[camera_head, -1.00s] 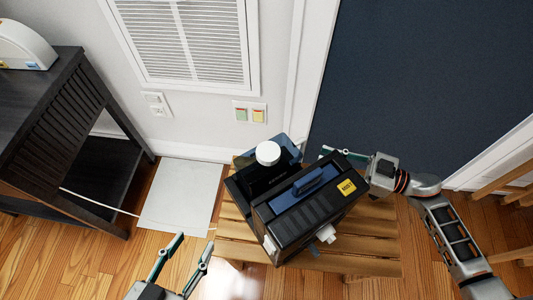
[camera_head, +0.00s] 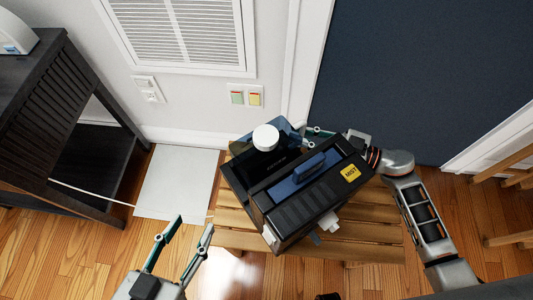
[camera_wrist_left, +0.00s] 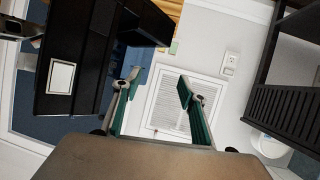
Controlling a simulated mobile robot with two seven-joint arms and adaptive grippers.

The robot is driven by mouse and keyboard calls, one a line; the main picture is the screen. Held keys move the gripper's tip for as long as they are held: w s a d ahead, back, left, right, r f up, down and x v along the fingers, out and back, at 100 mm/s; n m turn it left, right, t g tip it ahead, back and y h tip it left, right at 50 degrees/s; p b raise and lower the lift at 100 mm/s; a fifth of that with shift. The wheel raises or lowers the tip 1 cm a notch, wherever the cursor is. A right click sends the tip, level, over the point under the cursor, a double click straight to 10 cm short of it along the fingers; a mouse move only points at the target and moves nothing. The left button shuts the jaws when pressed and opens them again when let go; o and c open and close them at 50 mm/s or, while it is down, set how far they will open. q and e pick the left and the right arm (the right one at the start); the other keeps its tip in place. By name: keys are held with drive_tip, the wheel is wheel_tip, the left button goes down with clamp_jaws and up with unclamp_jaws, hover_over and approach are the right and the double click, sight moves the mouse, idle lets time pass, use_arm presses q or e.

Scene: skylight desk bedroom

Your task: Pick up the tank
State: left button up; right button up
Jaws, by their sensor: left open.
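The tank (camera_head: 265,137), a dark blue see-through body with a round white cap, sits at the back of a black mist machine (camera_head: 310,198) in the head view. The machine's front part hides its lower body. My left gripper (camera_head: 195,224) is open and empty, low and left of the machine, apart from the tank. In the left wrist view its two green-padded fingers (camera_wrist_left: 158,78) stand apart with nothing between. My right gripper (camera_head: 316,131) reaches in from the right behind the machine, close to the tank; the machine partly hides its fingers, so contact and opening are unclear.
The machine stands on a slatted wooden stool (camera_head: 365,237). A dark slatted cabinet (camera_head: 62,115) stands at the left, with a white sheet (camera_head: 178,183) on the floor beside it. A wall with a vent (camera_head: 182,45) closes off the back.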

clamp_jaws()
drive_tip(key=shift+r, duration=0.15)
